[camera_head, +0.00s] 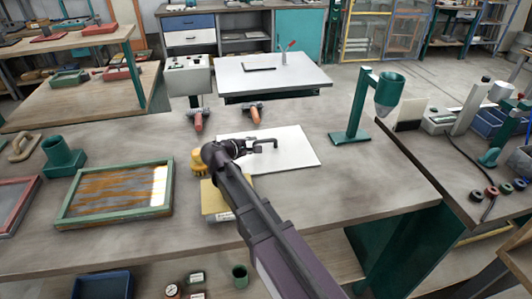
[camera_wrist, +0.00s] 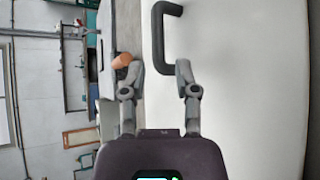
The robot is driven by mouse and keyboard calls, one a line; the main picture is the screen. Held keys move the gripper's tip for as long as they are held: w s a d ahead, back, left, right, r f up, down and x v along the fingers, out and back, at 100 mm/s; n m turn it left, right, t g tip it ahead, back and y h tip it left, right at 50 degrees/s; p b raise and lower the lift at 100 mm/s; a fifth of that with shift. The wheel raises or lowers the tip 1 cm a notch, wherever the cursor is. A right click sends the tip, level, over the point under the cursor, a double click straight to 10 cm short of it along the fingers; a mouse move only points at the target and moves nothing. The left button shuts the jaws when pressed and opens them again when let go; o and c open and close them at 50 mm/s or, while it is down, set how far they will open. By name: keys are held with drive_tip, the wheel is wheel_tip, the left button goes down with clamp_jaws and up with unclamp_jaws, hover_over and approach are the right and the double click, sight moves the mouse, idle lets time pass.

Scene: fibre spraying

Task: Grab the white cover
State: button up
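The white cover (camera_head: 295,152) is a flat white plate lying on the workbench in the head view, with a dark handle on top. In the wrist view the white cover (camera_wrist: 235,80) fills the right side, and its dark U-shaped handle (camera_wrist: 160,25) stands at the top centre. My gripper (camera_head: 246,147) is over the cover's left part in the head view, close to the handle.
A green-framed tray (camera_head: 117,193) lies left of my arm. A yellowish block (camera_head: 214,203) sits beside my arm. A green stand with a funnel (camera_head: 352,125) rises to the right. The bench's right front is clear.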

sight(264, 142)
drive_tip(key=shift+x, duration=1.25)
drive_tip(key=shift+b, duration=0.3)
drive_tip(key=shift+b+x, duration=0.85)
drive_tip(key=shift+x, duration=1.75)
drive_tip(key=shift+d+r, duration=0.15)
drive_tip(key=shift+d, duration=0.05)
clamp_jaws()
